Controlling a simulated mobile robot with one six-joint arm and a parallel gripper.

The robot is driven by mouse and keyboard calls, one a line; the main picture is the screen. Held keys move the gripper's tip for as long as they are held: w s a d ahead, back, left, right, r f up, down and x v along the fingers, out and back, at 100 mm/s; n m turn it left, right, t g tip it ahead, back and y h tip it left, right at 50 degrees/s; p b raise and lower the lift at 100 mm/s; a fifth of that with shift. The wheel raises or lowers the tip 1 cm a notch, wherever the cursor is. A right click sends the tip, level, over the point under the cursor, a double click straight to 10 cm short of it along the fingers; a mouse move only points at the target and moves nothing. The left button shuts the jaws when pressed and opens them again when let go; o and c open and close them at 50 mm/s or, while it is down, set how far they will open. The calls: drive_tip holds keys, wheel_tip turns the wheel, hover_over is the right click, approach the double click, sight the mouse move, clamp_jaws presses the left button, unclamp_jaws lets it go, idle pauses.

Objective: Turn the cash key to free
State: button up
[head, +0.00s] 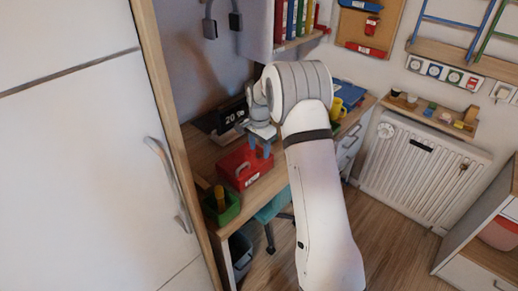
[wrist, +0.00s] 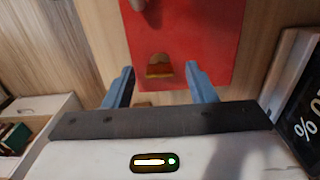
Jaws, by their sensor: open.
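The red cash box (head: 240,172) sits on the wooden desk, with a pale label on its front. In the wrist view its red top (wrist: 205,40) fills the upper middle. A small brown and yellowish piece, which looks like the cash key (wrist: 158,66), lies on the red surface between my fingers; which way it is turned I cannot tell. My gripper (wrist: 160,82) is open, with its two blue fingers apart on either side of that piece and nothing held. In the head view my gripper (head: 261,150) points down over the box.
A green tray (head: 221,207) stands at the desk's front left. A dark display (head: 230,118) reading 20 % is behind the box. A yellow mug (head: 336,108) and blue folders (head: 350,93) are at the right. A white door (head: 85,150) stands left of the desk.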

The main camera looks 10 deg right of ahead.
wheel_tip(320, 180, up, 7)
drive_tip(key=shift+r, duration=0.15)
idle(0.4)
drive_tip(key=s+r+n+t, duration=0.1)
drive_tip(key=s+r+n, duration=0.2)
drive_tip(key=s+r, duration=0.5)
drive_tip(key=s+r+n, duration=0.3)
drive_tip(key=s+r, duration=0.1)
drive_tip(key=s, duration=0.7)
drive_tip(key=s+f+n+t, duration=0.1)
drive_tip(key=s+n, duration=0.4)
drive_tip(key=s, duration=1.4)
drive_tip(key=shift+f+t, duration=0.3)
drive_tip(key=shift+f, duration=0.15)
drive_tip(key=shift+c, duration=0.4)
